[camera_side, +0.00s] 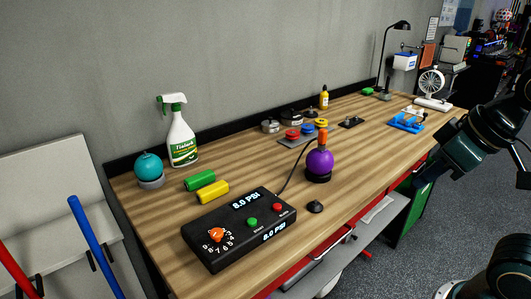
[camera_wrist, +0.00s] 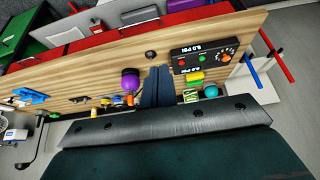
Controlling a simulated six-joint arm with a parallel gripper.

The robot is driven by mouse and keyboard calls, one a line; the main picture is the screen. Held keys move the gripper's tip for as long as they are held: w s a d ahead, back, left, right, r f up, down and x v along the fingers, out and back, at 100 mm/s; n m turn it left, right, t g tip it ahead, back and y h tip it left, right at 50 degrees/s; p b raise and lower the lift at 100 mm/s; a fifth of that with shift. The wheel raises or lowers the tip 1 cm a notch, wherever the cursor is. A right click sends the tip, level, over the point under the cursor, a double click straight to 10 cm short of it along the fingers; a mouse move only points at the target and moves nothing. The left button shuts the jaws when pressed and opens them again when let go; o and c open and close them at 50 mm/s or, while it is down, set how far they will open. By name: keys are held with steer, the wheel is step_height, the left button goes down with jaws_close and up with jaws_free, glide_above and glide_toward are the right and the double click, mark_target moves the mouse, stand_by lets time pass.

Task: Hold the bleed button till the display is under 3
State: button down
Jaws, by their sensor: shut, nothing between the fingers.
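A black control box (camera_side: 235,230) sits at the table's near edge, with a red button (camera_side: 278,207), a green button (camera_side: 252,222) and an orange dial (camera_side: 216,234). Its top display (camera_side: 246,200) and front display (camera_side: 274,231) both read 8.0 PSI. The box (camera_wrist: 206,54) also shows at upper right in the wrist view, its red button (camera_wrist: 182,63) uncovered. The small button labels are hard to read. My gripper (camera_side: 421,188) is shut and empty, well right of the box and apart from it; its dark fingers (camera_wrist: 157,84) show in the wrist view.
A purple ball (camera_side: 319,162) with an orange top stands right of the box, a cable nearby. Green (camera_side: 200,180) and yellow (camera_side: 212,192) cylinders lie behind the box. A spray bottle (camera_side: 181,138) and teal ball (camera_side: 148,166) stand at back left. A small black knob (camera_side: 315,207) is near the edge.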

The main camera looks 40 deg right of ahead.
steer(key=shift+w, duration=0.15)
steer(key=m+t+y, duration=0.1)
steer(key=m+t, duration=0.3)
steer(key=m, duration=0.4)
glide_above(280, 207)
step_height(280, 207, down, 10)
steer(key=shift+r, duration=0.15)
steer(key=shift+f, duration=4.4)
